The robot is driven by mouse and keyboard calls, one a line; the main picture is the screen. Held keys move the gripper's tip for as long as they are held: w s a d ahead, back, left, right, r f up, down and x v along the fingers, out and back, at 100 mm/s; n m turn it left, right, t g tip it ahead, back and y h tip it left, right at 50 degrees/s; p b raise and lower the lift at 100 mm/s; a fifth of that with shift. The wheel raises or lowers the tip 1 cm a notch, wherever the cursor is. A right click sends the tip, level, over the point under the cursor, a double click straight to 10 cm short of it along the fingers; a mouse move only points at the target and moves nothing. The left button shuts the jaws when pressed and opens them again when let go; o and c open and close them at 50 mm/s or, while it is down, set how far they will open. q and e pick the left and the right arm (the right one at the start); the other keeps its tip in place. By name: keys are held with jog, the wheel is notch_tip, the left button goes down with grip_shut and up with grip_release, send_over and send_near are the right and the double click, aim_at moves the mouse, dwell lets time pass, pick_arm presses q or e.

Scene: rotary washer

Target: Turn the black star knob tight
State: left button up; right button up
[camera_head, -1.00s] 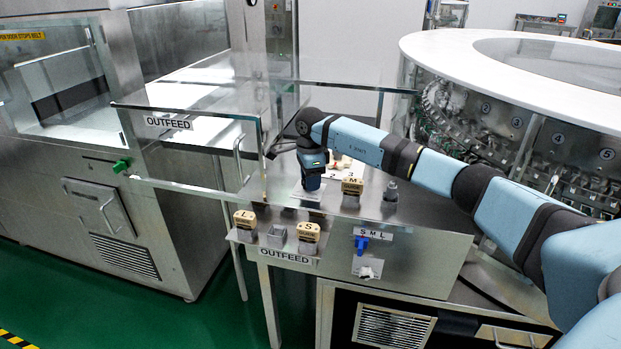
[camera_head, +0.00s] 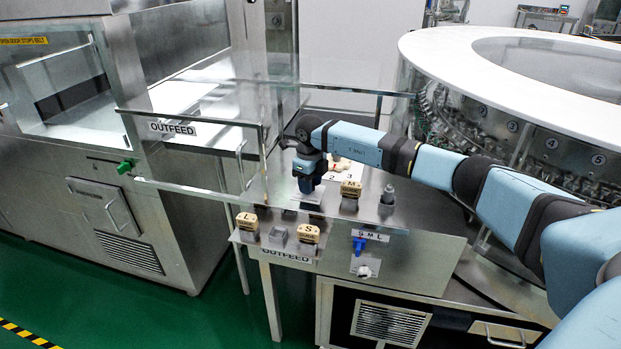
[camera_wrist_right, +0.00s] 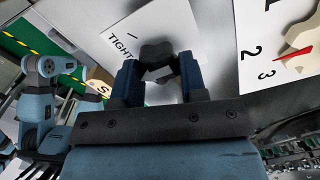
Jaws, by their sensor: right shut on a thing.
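The black star knob (camera_wrist_right: 156,52) shows in the right wrist view, in front of a white plate (camera_wrist_right: 110,22) printed TIGHT. My right gripper (camera_wrist_right: 158,78) has one blue finger on each side of the knob and is shut on it. In the head view my right gripper (camera_head: 307,184) points down at the top of the steel outfeed table (camera_head: 400,225). It hides the knob there. My left gripper is not in view.
A block marked M (camera_head: 350,192) and a grey post (camera_head: 388,194) stand just right of my gripper. A pale dial plate numbered 2 and 3 (camera_wrist_right: 250,75) is beside the knob.

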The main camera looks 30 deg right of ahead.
jog(key=m+p, duration=0.1)
jog(key=m, duration=0.2)
jog(key=shift+r, duration=0.2)
jog(key=m+p, duration=0.2)
jog(key=m, duration=0.1)
jog(key=shift+a+m, duration=0.15)
jog(key=shift+m, duration=0.15)
jog(key=m+p, duration=0.1)
jog(key=m, duration=0.2)
jog(key=shift+w, duration=0.1)
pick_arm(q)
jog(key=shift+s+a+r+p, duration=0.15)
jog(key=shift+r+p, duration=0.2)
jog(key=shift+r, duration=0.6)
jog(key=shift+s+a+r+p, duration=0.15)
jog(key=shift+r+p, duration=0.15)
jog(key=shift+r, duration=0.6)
pick_arm(e)
jog(key=shift+a+m, duration=0.1)
jog(key=shift+m, duration=1.1)
jog(key=shift+f, duration=0.1)
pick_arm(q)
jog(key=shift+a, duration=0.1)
pick_arm(e)
jog(key=o, duration=0.9)
jog(key=shift+o, duration=0.2)
